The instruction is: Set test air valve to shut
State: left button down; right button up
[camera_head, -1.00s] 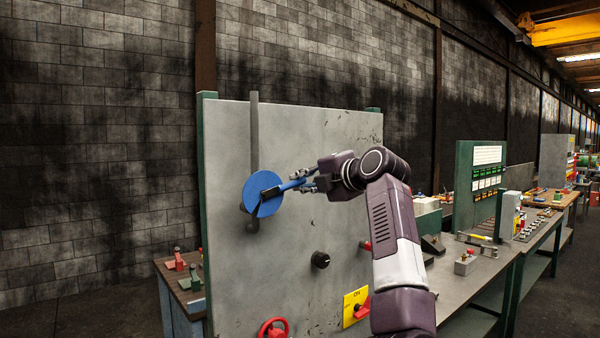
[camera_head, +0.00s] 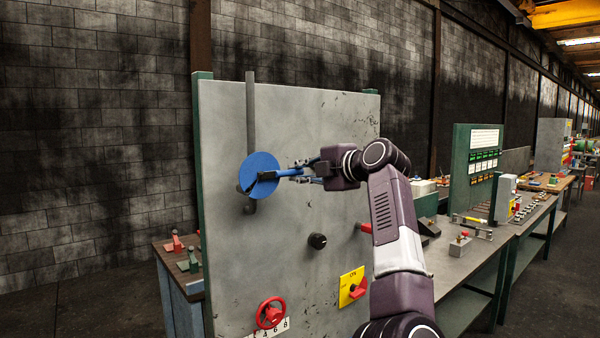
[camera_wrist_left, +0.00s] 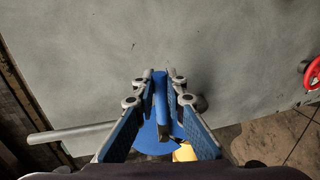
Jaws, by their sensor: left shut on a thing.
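The test air valve (camera_head: 261,172) is a blue disc with a blue lever on a grey vertical pipe, on the left part of the grey panel. Its lever points right and is close to level in the head view. My left gripper (camera_head: 301,171) is shut on the lever's outer part. In the left wrist view, the blue lever (camera_wrist_left: 161,95) stands between the two finger pads of my left gripper (camera_wrist_left: 160,84), with the blue disc (camera_wrist_left: 150,142) behind it. My right gripper is not in view.
The grey panel (camera_head: 290,125) also carries a black knob (camera_head: 318,241), a red handwheel (camera_head: 270,312) and a yellow ON plate (camera_head: 352,287) with a red switch. A workbench (camera_head: 470,265) with small parts extends to the right. A bench with clamps stands at the left.

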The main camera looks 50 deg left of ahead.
pick_arm(q)
jog(key=c, duration=2.2)
grip_release()
jog(key=shift+s+a+f, duration=0.1)
jog(key=shift+a, duration=0.05)
jog(key=shift+c, duration=0.2)
jog(key=shift+o, duration=1.1)
jog(key=shift+a, duration=0.2)
jog(key=shift+o, duration=0.3)
jog(key=shift+a+f, duration=0.1)
jog(key=shift+a, duration=0.05)
jog(key=shift+d, duration=0.35)
jog(key=v, duration=1.1)
jog(key=shift+d, duration=0.15)
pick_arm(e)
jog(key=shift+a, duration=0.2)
